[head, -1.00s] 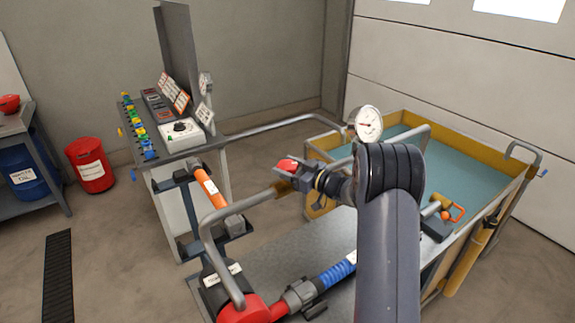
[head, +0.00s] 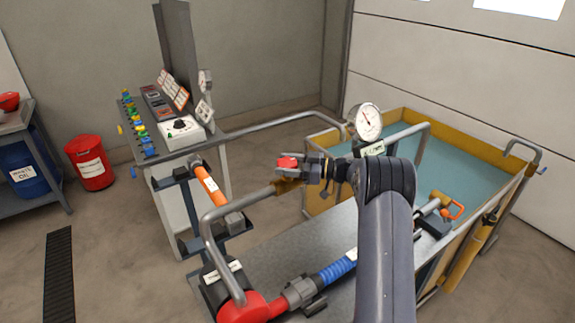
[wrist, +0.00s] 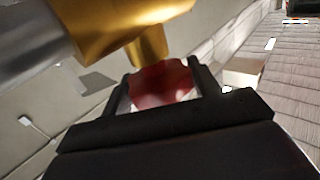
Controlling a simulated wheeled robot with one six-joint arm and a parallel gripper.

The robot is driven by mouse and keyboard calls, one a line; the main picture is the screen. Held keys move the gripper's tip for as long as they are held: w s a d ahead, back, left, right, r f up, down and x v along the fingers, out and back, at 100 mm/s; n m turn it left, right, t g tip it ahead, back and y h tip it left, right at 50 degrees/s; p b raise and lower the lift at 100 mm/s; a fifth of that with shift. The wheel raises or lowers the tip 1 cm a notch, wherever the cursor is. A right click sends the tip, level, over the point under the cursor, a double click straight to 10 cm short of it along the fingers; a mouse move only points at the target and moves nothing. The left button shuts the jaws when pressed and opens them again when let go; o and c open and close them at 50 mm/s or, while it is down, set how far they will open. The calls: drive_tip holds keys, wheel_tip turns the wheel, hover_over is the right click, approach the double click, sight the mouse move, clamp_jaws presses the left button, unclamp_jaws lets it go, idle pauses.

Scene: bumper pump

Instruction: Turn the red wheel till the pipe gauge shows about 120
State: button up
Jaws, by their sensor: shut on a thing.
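The red wheel (head: 287,161) sits on a brass valve (head: 287,185) in the grey pipe, and my gripper (head: 298,164) is shut on it. In the wrist view the red wheel (wrist: 162,86) lies between my two black fingers (wrist: 165,88), with the brass valve body (wrist: 130,25) just above it. The pipe gauge (head: 368,122) is a round white dial at the back, above my arm. Its needle points to the upper left; the numbers are too small to read. My gripper hides part of the wheel in the head view.
A yellow-rimmed tank (head: 480,150) stands behind and right of my arm. A control panel (head: 182,131) stands at the left. Open floor lies further left.

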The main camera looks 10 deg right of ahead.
drive_tip(key=o, duration=1)
drive_tip(key=b+v, duration=0.3)
drive_tip(key=v, duration=0.7)
drive_tip(key=shift+s+d, duration=0.2)
drive_tip(key=shift+d, duration=0.1)
drive_tip(key=p+x, duration=0.3)
drive_tip(key=x, duration=0.8)
drive_tip(key=shift+d+m+t, duration=0.1)
drive_tip(key=shift+m+t, duration=0.2)
drive_tip(key=shift+t, duration=0.1)
